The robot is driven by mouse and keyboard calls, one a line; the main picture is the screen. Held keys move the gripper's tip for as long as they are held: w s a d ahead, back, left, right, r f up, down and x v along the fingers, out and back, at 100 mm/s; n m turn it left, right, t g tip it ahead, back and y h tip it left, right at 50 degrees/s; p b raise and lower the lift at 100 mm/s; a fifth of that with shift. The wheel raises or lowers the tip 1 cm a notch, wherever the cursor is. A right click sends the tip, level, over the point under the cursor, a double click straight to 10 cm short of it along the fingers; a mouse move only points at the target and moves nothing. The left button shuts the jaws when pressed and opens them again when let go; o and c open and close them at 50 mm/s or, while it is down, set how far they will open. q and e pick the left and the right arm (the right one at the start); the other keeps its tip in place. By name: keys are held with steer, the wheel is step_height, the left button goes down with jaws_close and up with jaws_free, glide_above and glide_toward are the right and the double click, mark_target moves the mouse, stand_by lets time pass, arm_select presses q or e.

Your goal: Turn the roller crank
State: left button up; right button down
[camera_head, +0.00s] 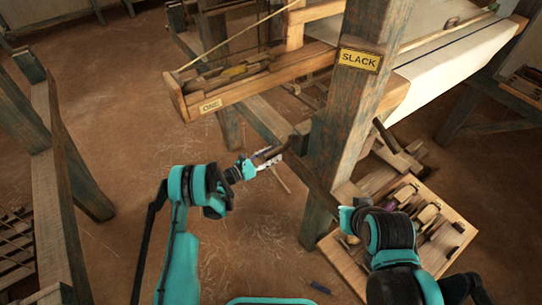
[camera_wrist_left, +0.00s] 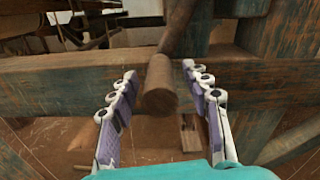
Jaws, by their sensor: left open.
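The roller crank's round wooden handle (camera_wrist_left: 160,88) points toward the camera in the left wrist view, with a darker bar (camera_wrist_left: 178,28) running up behind it. My left gripper (camera_head: 268,158) is open, one finger on each side of the handle. A gap shows between the handle and each finger in the left wrist view, so I see no firm contact. In the head view the crank (camera_head: 292,142) is small and dark beside the loom post, partly hidden by the gripper. My right gripper (camera_head: 346,208) is near the post's right side; its fingers are mostly hidden.
A thick loom post (camera_head: 350,110) with a yellow SLACK sign (camera_head: 359,60) stands between my arms. A wooden tray (camera_head: 455,215) of tools lies on the right. A wooden beam (camera_head: 250,95) marked ONE is above the left gripper. Open earthen floor (camera_head: 120,110) lies left.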

arm_select(q)
jaws_close()
steer(key=shift+s, duration=0.1)
